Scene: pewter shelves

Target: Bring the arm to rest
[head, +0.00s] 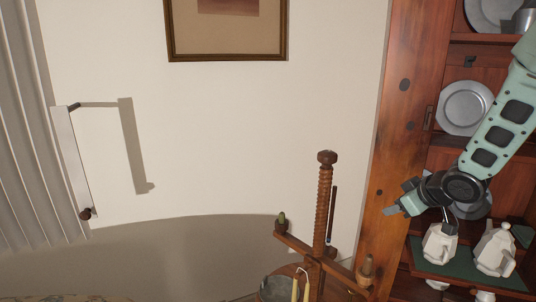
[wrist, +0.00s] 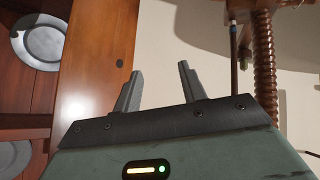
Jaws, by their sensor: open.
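My gripper (head: 398,203) is at the right of the head view, in front of the wooden upright at the edge of the shelves (head: 406,120). My teal arm reaches in from the right edge and bends down to it. In the wrist view my gripper (wrist: 157,88) has its two dark fingers apart with nothing between them. Behind them are the wooden upright and the pale wall.
Pewter plates (head: 465,107) stand on the shelves. A white teapot (head: 494,250) and a white jug (head: 439,246) stand on a green shelf below my arm. A wooden screw stand (head: 325,210) rises at centre. A framed picture (head: 227,58) hangs on the wall.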

